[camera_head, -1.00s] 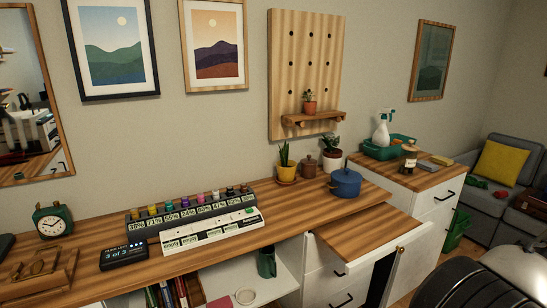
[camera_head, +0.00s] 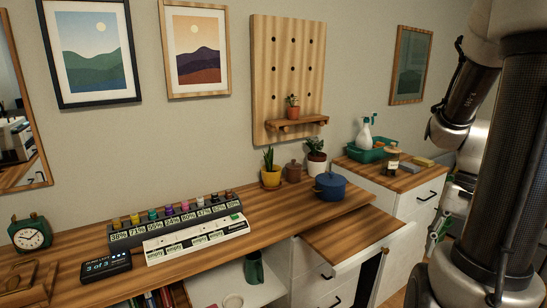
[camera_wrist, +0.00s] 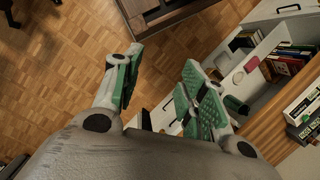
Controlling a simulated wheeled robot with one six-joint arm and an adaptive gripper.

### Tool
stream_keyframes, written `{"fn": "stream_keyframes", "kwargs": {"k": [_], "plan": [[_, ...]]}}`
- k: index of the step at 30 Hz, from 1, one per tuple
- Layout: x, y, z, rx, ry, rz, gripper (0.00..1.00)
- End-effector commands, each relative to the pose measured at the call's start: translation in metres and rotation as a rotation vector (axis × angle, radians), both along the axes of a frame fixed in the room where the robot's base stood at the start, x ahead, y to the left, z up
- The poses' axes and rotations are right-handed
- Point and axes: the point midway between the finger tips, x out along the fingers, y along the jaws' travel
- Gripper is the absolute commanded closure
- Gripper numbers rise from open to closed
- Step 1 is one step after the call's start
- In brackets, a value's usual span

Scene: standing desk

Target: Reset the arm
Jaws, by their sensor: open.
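My gripper shows in the wrist view (camera_wrist: 160,95) with its two green-padded fingers spread apart and nothing between them. It hangs over the parquet floor, beside the open shelf of the desk. In the head view, my arm stands upright along the right side. The gripper itself is partly seen low on the right (camera_head: 435,235), largely hidden by my arm.
The wooden desk (camera_head: 200,265) carries a clock (camera_head: 30,234), a rack of coloured bottles (camera_head: 170,220), a blue pot (camera_head: 330,186) and potted plants. A pulled-out board (camera_head: 350,238) juts from its right part. A white cabinet (camera_head: 415,200) stands beyond. Parquet floor (camera_wrist: 60,70) is clear.

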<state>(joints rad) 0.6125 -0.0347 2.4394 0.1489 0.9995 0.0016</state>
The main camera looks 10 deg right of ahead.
Motion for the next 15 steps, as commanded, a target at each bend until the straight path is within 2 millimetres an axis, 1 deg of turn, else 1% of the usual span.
{"fn": "stream_keyframes", "kwargs": {"k": [1, 4, 6, 12, 15], "plan": [[0.004, 0.006, 0.017, -0.061, -0.051, 0.083, 0.58], [0.010, 0.019, 0.046, -0.171, -0.150, 0.237, 0.58], [0.014, 0.031, 0.065, -0.233, -0.227, 0.336, 0.58], [0.019, 0.072, 0.110, -0.320, -0.457, 0.540, 0.58], [0.022, 0.089, 0.127, -0.332, -0.548, 0.610, 0.58]]}}
